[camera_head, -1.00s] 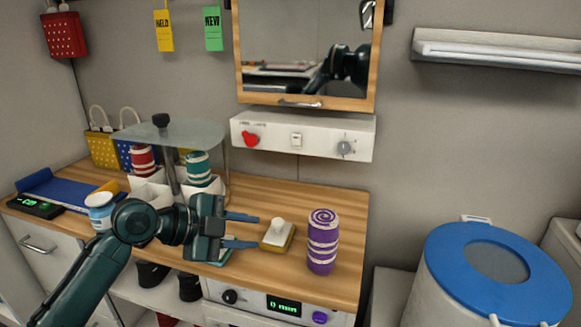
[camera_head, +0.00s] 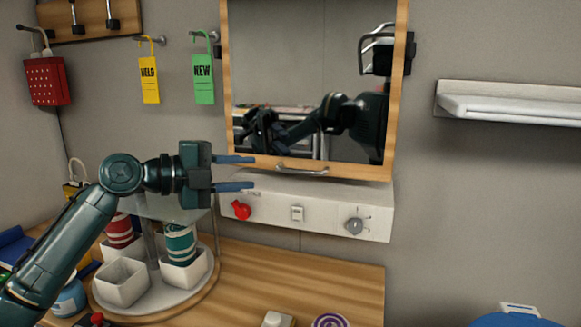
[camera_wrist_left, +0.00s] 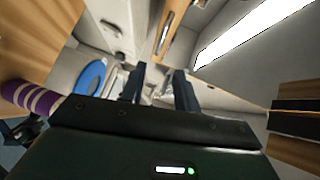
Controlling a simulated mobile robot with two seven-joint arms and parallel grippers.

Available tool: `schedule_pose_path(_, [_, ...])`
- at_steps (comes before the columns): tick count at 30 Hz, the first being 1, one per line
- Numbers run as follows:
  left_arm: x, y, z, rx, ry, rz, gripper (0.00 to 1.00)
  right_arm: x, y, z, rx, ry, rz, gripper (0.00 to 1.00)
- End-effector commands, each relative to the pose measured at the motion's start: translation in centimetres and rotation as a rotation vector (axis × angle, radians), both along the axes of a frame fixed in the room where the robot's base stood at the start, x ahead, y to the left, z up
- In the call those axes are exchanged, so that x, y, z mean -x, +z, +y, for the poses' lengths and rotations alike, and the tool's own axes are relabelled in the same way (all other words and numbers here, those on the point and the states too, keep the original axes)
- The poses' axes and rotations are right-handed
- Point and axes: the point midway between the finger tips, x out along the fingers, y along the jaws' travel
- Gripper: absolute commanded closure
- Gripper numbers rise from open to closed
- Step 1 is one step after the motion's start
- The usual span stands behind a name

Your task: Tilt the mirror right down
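The mirror (camera_head: 300,70) hangs on the wall in a wooden frame, with a metal handle (camera_head: 302,169) at its bottom edge. Its glass reflects my dark arm. My left gripper (camera_head: 254,173) is open and empty, pointing right, just left of the handle and near the frame's lower left corner in the head view. I cannot tell whether it touches the frame. In the left wrist view both fingers (camera_wrist_left: 158,90) stand apart with nothing between them. My right gripper is not directly in view.
A white panel (camera_head: 325,215) with a red knob, a switch and a grey dial sits below the mirror. A round carousel (camera_head: 150,305) with cups stands on the wooden counter (camera_head: 350,280). Yellow (camera_head: 149,80) and green (camera_head: 203,80) tags hang left of the mirror. A white shelf (camera_head: 510,105) is at right.

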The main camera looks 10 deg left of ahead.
Motion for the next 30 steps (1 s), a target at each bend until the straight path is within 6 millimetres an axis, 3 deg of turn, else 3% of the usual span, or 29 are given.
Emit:
schedule_pose_path(6, [-2.6, -0.3, -4.1, 0.001, -0.002, 0.002, 0.69, 0.5, 0.6, 0.0, 0.026, 0.008, 0.018, 0.22])
schedule_pose_path(13, [-4.7, -1.0, -7.3, 0.0, -0.001, 0.002, 0.69, 0.5, 1.2, 0.0, 0.049, 0.019, 0.015, 0.22])
schedule_pose_path(18, [-5.5, -1.3, -8.4, 0.001, 0.0, 0.001, 0.69, 0.5, 1.0, -0.2, 0.06, 0.022, 0.022, 0.22])
schedule_pose_path(28, [-5.7, -1.5, -8.7, -0.001, 0.001, 0.001, 0.69, 0.4, 0.8, -0.6, 0.066, 0.015, 0.023, 0.22])
schedule_pose_path(30, [-5.7, -1.5, -8.7, -0.001, 0.001, 0.001, 0.74, 0.4, 0.9, -0.6, 0.067, 0.014, 0.022, 0.22])
